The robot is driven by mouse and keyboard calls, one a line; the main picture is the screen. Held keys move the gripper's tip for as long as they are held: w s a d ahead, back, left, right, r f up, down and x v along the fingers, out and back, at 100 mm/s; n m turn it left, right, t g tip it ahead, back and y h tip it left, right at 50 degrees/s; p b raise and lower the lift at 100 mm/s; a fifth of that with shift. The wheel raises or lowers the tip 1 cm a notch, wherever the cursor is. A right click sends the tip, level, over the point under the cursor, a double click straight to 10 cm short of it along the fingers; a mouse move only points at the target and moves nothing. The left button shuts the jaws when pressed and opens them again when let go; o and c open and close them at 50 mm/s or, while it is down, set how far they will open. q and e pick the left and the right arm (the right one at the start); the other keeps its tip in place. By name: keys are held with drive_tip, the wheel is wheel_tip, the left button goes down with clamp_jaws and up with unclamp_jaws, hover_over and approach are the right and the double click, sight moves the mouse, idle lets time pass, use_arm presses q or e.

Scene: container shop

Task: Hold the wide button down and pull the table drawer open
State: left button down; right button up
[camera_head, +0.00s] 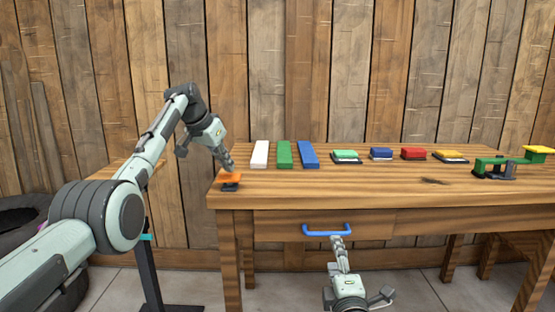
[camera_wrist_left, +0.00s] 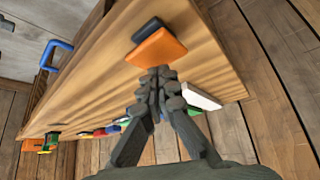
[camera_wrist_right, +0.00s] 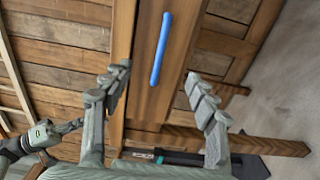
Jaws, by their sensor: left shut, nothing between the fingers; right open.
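The wide orange button (camera_head: 230,177) sits on a dark base at the table's left front corner; it also shows in the left wrist view (camera_wrist_left: 157,47). My left gripper (camera_head: 229,167) is shut and empty, its fingertips at the button's edge; I cannot tell whether they touch it. The drawer (camera_head: 280,225) in the table front looks closed. Its blue bar handle (camera_head: 327,233) also shows in the right wrist view (camera_wrist_right: 161,48). My right gripper (camera_wrist_right: 160,84) is open, one finger on each side of the handle's line, just short of it.
On the wooden table (camera_head: 340,190) stand white (camera_head: 260,154), green (camera_head: 284,154) and blue (camera_head: 308,154) blocks, then several coloured buttons on bases. A green clamp-like piece (camera_head: 493,168) is at the right. A plank wall stands behind. The floor before the drawer is clear apart from my arm.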

sight(229, 177)
use_arm(q)
drive_tip(key=shift+f, duration=1.5)
use_arm(e)
drive_tip(key=c, duration=0.3)
drive_tip(key=shift+w+d+f+y, duration=0.15)
drive_tip(key=shift+d+y, duration=0.1)
drive_tip(key=shift+y, duration=0.05)
drive_tip(key=shift+c, duration=1.2)
use_arm(q)
drive_tip(key=shift+f, duration=0.1)
use_arm(e)
drive_tip(key=d+n+y, duration=0.1)
drive_tip(key=y, duration=0.1)
drive_tip(key=d+f+n+y, duration=0.1)
drive_tip(key=n+y, duration=0.1)
drive_tip(key=d+n+y, duration=0.1)
drive_tip(key=d, duration=0.1)
drive_tip(key=shift+f+t+y, duration=0.3)
drive_tip(key=shift+f+y, duration=0.1)
drive_tip(key=shift+c, duration=0.3)
use_arm(q)
drive_tip(key=shift+s, duration=0.1)
use_arm(e)
drive_tip(key=shift+n+y, duration=0.7)
drive_tip(key=x, duration=1)
drive_tip(key=shift+w+r, duration=0.15)
drive_tip(key=shift+w, duration=0.25)
drive_tip(key=shift+d, duration=0.1)
drive_tip(key=shift+c, duration=0.6)
clamp_jaws()
